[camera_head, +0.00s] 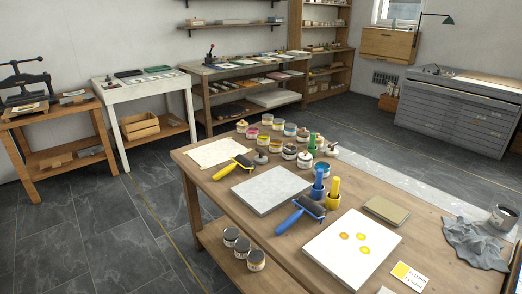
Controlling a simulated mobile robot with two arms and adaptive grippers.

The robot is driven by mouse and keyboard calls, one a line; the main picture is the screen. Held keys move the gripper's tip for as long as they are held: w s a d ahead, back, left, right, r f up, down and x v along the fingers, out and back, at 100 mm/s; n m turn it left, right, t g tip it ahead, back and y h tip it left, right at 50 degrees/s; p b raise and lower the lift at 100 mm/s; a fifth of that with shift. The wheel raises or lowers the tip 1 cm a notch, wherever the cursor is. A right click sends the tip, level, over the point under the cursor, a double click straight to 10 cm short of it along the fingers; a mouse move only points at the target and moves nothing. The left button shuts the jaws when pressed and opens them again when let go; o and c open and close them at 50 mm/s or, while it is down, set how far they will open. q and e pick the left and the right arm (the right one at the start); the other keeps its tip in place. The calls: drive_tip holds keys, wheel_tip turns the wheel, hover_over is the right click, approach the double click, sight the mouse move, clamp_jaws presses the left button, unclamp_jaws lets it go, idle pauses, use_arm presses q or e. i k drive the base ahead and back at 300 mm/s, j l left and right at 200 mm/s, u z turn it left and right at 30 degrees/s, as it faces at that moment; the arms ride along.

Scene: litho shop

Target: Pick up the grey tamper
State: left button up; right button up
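A small grey knobbed tool (261,157), which looks like the grey tamper, stands on the wooden table near its far left part. It is right of a yellow-handled brayer (232,167) and left of several ink tins. It is small in the view, so its shape is hard to make out. Neither of my grippers shows in the head view.
The wooden table (285,247) holds a grey slab (270,189), a blue brayer (302,211), a white slab with yellow spots (330,258), upright green, blue and yellow handles, and a grey cloth (472,243). Dark tins stand on its lower shelf. Floor is open to the left.

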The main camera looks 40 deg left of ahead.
sight(261, 158)
drive_tip(key=u, duration=1.2)
